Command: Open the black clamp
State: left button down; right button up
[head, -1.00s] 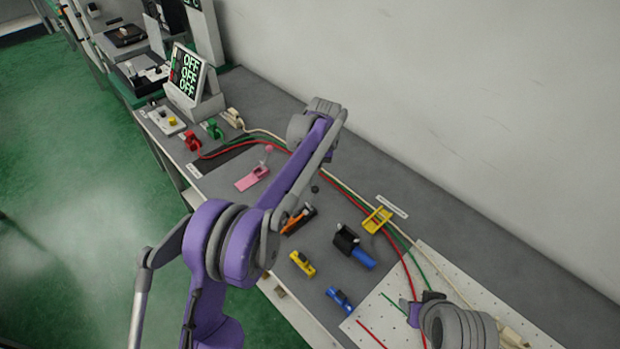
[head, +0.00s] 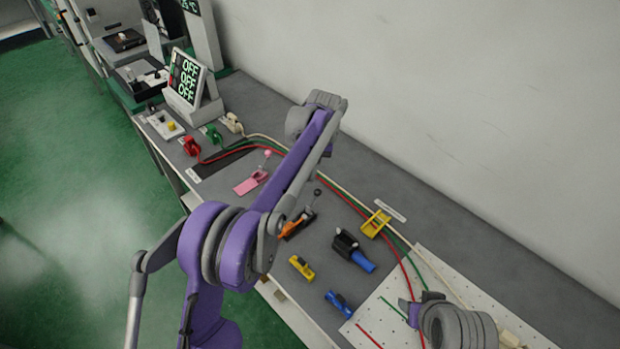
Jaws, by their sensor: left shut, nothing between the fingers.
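The black clamp shows near the middle, with an orange part (head: 293,228) on its dark base. A black ball (head: 317,192) tops its lever, which stands up from the base toward the far side. My left arm, purple and grey, crosses in front of the clamp's left side and hides part of it. My left gripper is shut and empty; its fingertips are hard to make out against the arm, and I cannot tell whether it touches the clamp. Grey and purple parts of my right arm are at the lower right; no clear fingers show there.
A pink clamp (head: 252,182) lies to the left, and a yellow fixture (head: 375,223) to the right. A black-and-blue device (head: 354,254), a small yellow one (head: 301,268) and a blue one (head: 339,303) are nearby. Red, green and white cables run along the bench by the wall.

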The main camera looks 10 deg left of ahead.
aim_at(315, 191)
pick_arm(q)
notch_tip(315, 191, up, 8)
jog(key=d, duration=0.1)
jog(key=shift+w+r+p, duration=0.2)
jog(key=shift+r+p, duration=0.05)
jog(key=shift+p, duration=0.15)
jog(key=s+a+r+m+t+h, duration=0.15)
jog(key=s+a, duration=0.25)
jog(key=s, duration=0.4)
jog(key=s+a+r+t, duration=0.1)
jog(key=s+a+t, duration=0.15)
jog(key=s, duration=0.65)
jog(key=s+a+f+t, duration=0.1)
jog(key=s+f, duration=0.4)
jog(key=s, duration=0.3)
jog(key=s+a+f+t, duration=0.1)
jog(key=s+f, duration=0.3)
jog(key=s, duration=0.4)
jog(key=shift+a+f+t, duration=0.3)
jog(key=shift+a+f, duration=0.1)
jog(key=shift+a, duration=0.35)
